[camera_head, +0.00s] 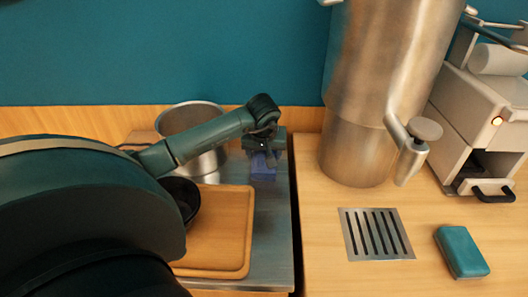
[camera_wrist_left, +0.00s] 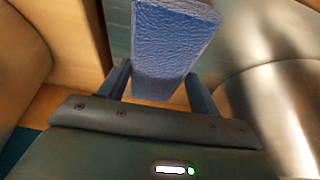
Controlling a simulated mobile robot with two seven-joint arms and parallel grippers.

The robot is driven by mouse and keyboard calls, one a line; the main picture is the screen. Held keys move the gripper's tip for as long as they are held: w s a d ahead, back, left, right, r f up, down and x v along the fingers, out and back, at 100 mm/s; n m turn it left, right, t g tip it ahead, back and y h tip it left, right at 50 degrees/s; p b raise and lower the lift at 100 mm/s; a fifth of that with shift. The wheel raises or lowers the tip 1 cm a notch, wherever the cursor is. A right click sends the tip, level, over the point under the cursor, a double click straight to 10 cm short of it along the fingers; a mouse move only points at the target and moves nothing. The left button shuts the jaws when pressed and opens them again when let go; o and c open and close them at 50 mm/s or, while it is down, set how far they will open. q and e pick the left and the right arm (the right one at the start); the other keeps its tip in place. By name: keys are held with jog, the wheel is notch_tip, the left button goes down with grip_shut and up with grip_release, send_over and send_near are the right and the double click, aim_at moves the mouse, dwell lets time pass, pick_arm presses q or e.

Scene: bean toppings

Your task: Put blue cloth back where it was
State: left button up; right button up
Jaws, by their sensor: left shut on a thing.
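The blue cloth (camera_wrist_left: 172,45) is a folded, block-like textured piece between the two fingers of my left gripper (camera_wrist_left: 160,88) in the left wrist view. My left gripper (camera_head: 262,150) is shut on it. In the head view the cloth (camera_head: 262,168) shows small and partly hidden below the gripper, over the metal counter strip (camera_head: 268,225) at the back. I cannot tell whether it touches the metal. My right gripper is not in view.
A metal pot (camera_head: 190,122) stands left of the gripper. A wooden board (camera_head: 225,235) and black bowl (camera_head: 182,195) are in front. A large steel urn (camera_head: 370,90), slotted drain (camera_head: 376,234), teal sponge (camera_head: 461,252) and white machine (camera_head: 480,110) are at right.

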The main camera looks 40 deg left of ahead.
pick_arm(q)
jog(key=shift+f, duration=0.15)
jog(key=o, duration=1)
jog(key=shift+c, duration=0.2)
jog(key=shift+r, duration=0.2)
jog(key=v, duration=1.2)
